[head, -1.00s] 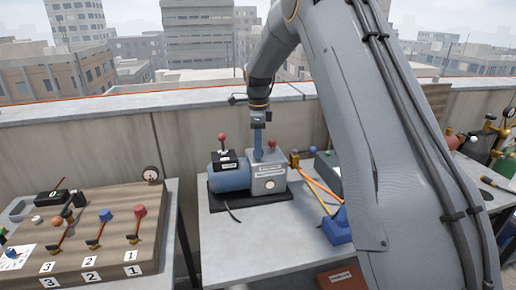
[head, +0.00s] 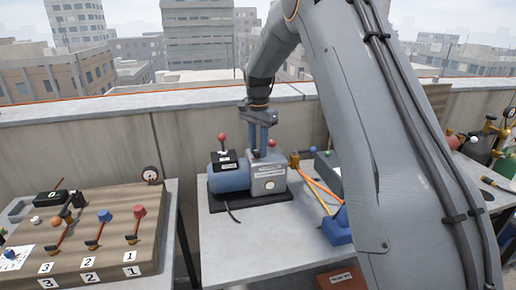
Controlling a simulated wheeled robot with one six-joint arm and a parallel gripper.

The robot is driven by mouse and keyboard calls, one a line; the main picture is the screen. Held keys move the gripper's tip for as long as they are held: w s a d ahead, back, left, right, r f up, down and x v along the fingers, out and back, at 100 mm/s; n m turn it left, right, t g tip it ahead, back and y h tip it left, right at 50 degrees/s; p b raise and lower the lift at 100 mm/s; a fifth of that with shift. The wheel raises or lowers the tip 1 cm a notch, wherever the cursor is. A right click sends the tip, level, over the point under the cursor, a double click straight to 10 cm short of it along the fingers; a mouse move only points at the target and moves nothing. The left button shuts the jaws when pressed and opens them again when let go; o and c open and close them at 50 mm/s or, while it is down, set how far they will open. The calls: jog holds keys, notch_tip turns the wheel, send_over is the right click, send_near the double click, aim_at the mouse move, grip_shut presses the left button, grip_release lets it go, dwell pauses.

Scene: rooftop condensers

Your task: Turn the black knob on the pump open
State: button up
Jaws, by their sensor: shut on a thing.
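The pump (head: 268,183) stands on the grey table, with a blue motor (head: 230,178) on its left and a grey body on its right. My gripper (head: 258,150) points straight down at the top of the grey body. Its two blue fingers show side by side, with a narrow gap between them. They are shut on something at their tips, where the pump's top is. The black knob does not show clearly there; the fingertips and the pump body hide it.
A red ball-topped lever (head: 222,138) rises left of my fingers, and a red cap (head: 272,143) is close on their right. A brass fitting (head: 294,160) with hoses is further right.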

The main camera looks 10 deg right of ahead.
aim_at(258, 151)
jog(key=shift+r+n, duration=0.1)
jog(key=shift+n, duration=0.7)
jog(key=o, duration=1.1)
jog(key=shift+c, duration=0.2)
notch_tip(258, 151, up, 8)
jog(key=shift+f+b, duration=0.1)
jog(key=shift+b, duration=1.05)
jog(key=shift+s, duration=0.15)
